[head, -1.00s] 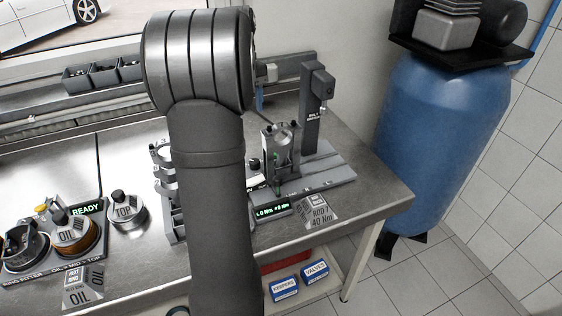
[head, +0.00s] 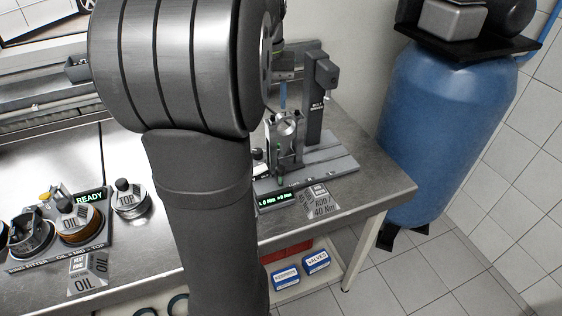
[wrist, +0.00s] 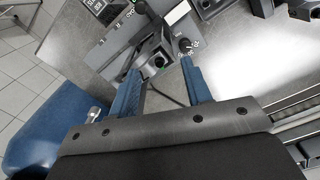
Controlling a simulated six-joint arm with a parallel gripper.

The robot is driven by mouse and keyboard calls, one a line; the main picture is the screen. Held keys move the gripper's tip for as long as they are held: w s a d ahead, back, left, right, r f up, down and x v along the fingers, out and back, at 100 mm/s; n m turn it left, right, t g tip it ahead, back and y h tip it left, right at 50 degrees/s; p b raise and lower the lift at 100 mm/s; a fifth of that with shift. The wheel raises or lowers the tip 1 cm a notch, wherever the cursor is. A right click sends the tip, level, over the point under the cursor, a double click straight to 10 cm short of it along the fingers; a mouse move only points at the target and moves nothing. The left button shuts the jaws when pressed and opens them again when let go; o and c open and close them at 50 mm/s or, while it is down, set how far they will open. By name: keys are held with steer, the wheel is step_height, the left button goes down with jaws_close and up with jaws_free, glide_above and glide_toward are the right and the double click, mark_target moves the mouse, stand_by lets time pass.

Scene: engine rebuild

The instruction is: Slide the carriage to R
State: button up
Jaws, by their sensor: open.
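In the head view a grey carriage (head: 285,148), an upright clamp holding a ring-shaped rod end, stands on a grey slotted base (head: 325,167). A dark tower (head: 319,100) labelled as a bolt spindle stands just behind it to the right. My gripper (head: 283,103) is above the carriage, mostly hidden by my arm; a blue finger shows. In the wrist view my gripper (wrist: 158,70) is open, its two blue fingers apart on either side of a dark grey part with a round opening and a green light. I cannot tell whether they touch it.
A small display (head: 275,197) and a "ROD 7 40 Nm" card (head: 321,201) stand in front of the base. A ring fitter with a READY display (head: 90,196) and a TOP piece (head: 130,198) are at left. A blue tank (head: 440,130) stands right of the bench.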

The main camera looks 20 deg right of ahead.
mark_target(280, 167)
steer(key=s+r+m, duration=0.1)
steer(key=s+m, duration=0.3)
steer(key=s, duration=0.2)
step_height(280, 167, down, 17)
steer(key=shift+s+d+f, duration=0.1)
jaws_close()
